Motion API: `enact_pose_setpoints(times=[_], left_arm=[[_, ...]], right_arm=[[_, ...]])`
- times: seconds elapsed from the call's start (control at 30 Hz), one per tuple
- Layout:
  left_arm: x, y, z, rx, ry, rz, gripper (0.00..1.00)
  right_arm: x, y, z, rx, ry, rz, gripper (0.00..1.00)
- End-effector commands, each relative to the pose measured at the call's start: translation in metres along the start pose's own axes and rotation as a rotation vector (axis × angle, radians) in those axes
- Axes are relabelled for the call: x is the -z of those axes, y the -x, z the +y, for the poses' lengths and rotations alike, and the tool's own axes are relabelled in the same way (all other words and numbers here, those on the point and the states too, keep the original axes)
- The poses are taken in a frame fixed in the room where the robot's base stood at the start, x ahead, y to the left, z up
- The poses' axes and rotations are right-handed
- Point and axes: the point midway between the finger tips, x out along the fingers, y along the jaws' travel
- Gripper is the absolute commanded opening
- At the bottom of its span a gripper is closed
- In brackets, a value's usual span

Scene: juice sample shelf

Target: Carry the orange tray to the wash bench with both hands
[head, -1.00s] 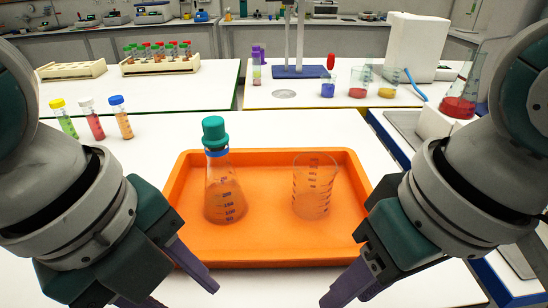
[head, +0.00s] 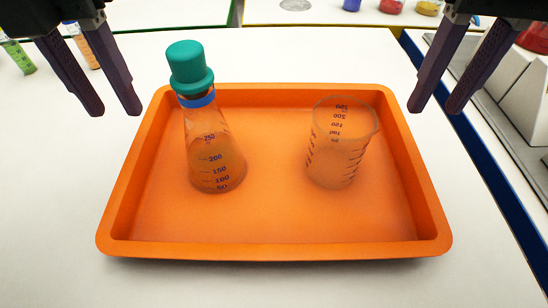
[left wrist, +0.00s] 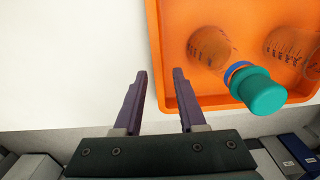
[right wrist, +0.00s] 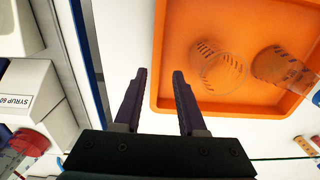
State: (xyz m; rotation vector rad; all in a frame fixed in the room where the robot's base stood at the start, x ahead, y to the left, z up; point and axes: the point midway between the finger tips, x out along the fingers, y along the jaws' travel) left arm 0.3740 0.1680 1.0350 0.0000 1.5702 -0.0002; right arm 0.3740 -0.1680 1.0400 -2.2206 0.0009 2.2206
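The orange tray (head: 275,250) lies on the white bench in the head view. A flask with orange liquid and a teal stopper (head: 213,150) stands in its left half, and an empty-looking clear beaker (head: 338,150) in its right half. My left gripper (head: 115,108) is open and empty by the tray's far left corner; in the left wrist view its fingers (left wrist: 159,74) straddle near the tray's side wall. My right gripper (head: 435,108) is open and empty by the far right corner; its fingers (right wrist: 159,72) also show near the tray wall in the right wrist view.
Sample vials (head: 18,55) stand on the bench at far left, partly behind my left gripper. Small beakers with coloured contents (head: 391,6) are on the back bench. A box labelled syrup (right wrist: 25,90) shows in the right wrist view. Bench surface around the tray's front is clear.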

Motion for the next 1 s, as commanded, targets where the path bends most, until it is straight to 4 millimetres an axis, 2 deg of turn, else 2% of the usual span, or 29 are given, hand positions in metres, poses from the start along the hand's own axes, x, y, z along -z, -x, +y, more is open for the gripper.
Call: enact_pose_setpoints(times=[0.5,0.7,1.0], left_arm=[[0.001,-0.079,0.000,-0.001,0.002,0.004,0.40],[0.001,-0.094,0.000,-0.001,0.001,0.003,0.40],[0.001,-0.096,0.000,-0.001,0.001,0.001,0.40]], right_arm=[[-0.001,-0.079,0.000,-0.001,0.001,-0.003,0.40],[-0.001,-0.094,0.000,-0.001,0.001,-0.001,0.40],[0.000,-0.096,0.000,-0.001,0.002,0.000,0.40]])
